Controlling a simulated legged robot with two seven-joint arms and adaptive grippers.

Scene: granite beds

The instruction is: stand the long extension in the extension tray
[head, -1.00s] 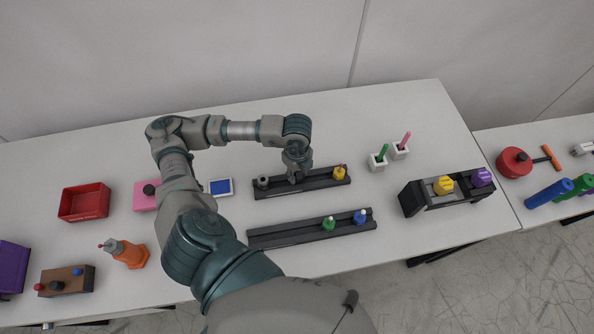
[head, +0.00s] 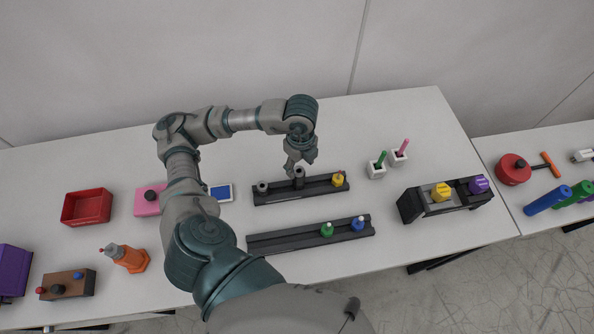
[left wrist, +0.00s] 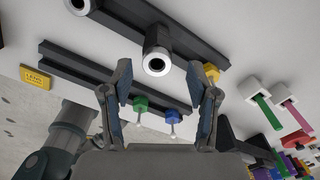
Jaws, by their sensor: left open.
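A dark grey hollow cylinder, which looks like the long extension (head: 299,180), stands upright in the back long dark tray, apparently the extension tray (head: 275,198). In the left wrist view the long extension (left wrist: 157,52) shows its pale ringed top end just beyond my fingertips. A shorter grey cylinder (head: 262,186) stands at the tray's left end, and a yellow piece (head: 338,179) at its right end. My left gripper (head: 300,167) is open and empty just above and behind the long extension, apart from it; its fingers (left wrist: 166,82) are spread. My right gripper is not in view.
A second dark tray (head: 280,240) in front holds a green and a blue piece. White holders (head: 377,171) with green and pink sticks stand right, near a black rack (head: 410,206). A blue-screened device (head: 221,192) and red bin (head: 86,207) are left. The table behind is clear.

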